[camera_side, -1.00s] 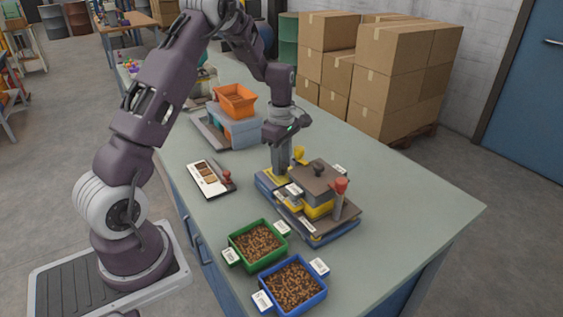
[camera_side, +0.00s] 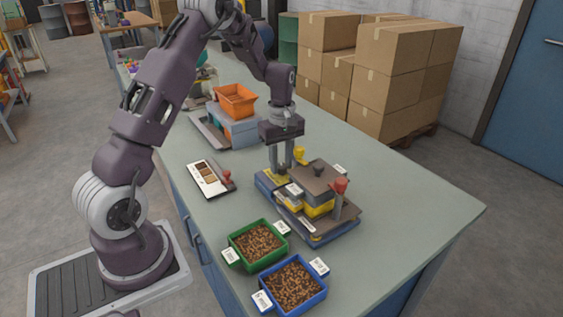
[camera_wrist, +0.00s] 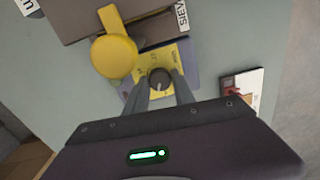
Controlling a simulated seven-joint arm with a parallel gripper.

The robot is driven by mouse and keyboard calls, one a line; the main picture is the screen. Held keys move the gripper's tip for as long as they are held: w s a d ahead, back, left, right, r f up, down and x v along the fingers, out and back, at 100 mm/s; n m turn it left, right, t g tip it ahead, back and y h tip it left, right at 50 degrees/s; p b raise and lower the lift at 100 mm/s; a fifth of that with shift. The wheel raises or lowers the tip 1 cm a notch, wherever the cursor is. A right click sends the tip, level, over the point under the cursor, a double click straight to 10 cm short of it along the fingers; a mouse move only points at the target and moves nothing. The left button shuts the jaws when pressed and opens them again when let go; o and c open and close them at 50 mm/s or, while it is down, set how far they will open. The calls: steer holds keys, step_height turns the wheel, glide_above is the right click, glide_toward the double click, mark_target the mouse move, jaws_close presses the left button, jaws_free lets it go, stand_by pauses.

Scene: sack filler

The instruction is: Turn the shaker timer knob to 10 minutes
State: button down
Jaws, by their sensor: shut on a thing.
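The timer knob (camera_wrist: 160,79) is a small round dark knob with a light mark on top. It sits on a yellow dial plate (camera_wrist: 157,58) at the end of the shaker (camera_side: 308,203). My gripper (camera_wrist: 159,84) points down over the plate with its two fingers shut on the sides of the knob. In the side view my gripper (camera_side: 279,176) reaches down to the yellow plate, and the fingers hide the knob there. The dial's markings are too small to read.
A yellow knob-like part (camera_wrist: 114,56) stands close beside the fingers. A red-topped lever (camera_side: 341,186) is on the shaker's near side. Green (camera_side: 258,262) and blue (camera_side: 321,292) bins of brown pellets stand in front. A sample card (camera_side: 206,178) lies left; the table's right is clear.

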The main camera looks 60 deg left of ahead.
steer(key=m, duration=0.4)
steer(key=shift+m, duration=0.3)
steer(key=m, duration=0.4)
steer(key=shift+m, duration=0.3)
steer(key=m, duration=0.4)
steer(key=shift+m, duration=2.8)
steer(key=c, duration=1.1)
jaws_free()
steer(key=shift+o, duration=0.2)
